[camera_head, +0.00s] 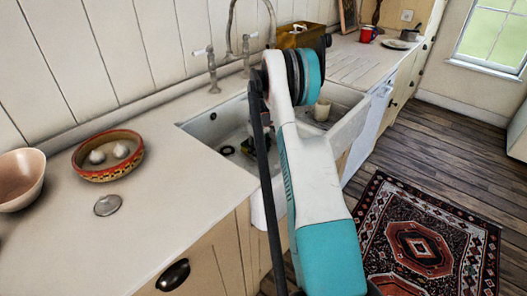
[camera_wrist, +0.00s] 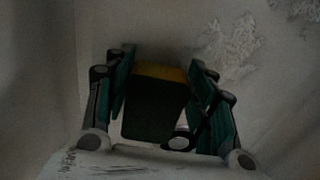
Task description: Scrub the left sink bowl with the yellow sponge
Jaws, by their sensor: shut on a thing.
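The sponge (camera_wrist: 157,105), with a yellow edge and a dark green face, is held between the two fingers of my gripper (camera_wrist: 160,100) in the wrist view. The gripper is shut on it. In the head view my arm reaches down into the left sink bowl (camera_head: 207,127), and the gripper (camera_head: 250,147) is low in that bowl, partly hidden by my arm. A dark ring, seemingly the drain (camera_head: 228,150), shows to its left. Pale patches (camera_wrist: 228,42) mark the bowl surface in the wrist view. I cannot tell whether the sponge touches the bowl.
A faucet (camera_head: 230,45) stands behind the sink. The right bowl holds a cream cup (camera_head: 321,110). On the left counter are a patterned bowl (camera_head: 108,170), a pink bowl (camera_head: 20,180) and a metal disc (camera_head: 108,205). A brown-yellow container (camera_head: 300,37) stands behind my arm.

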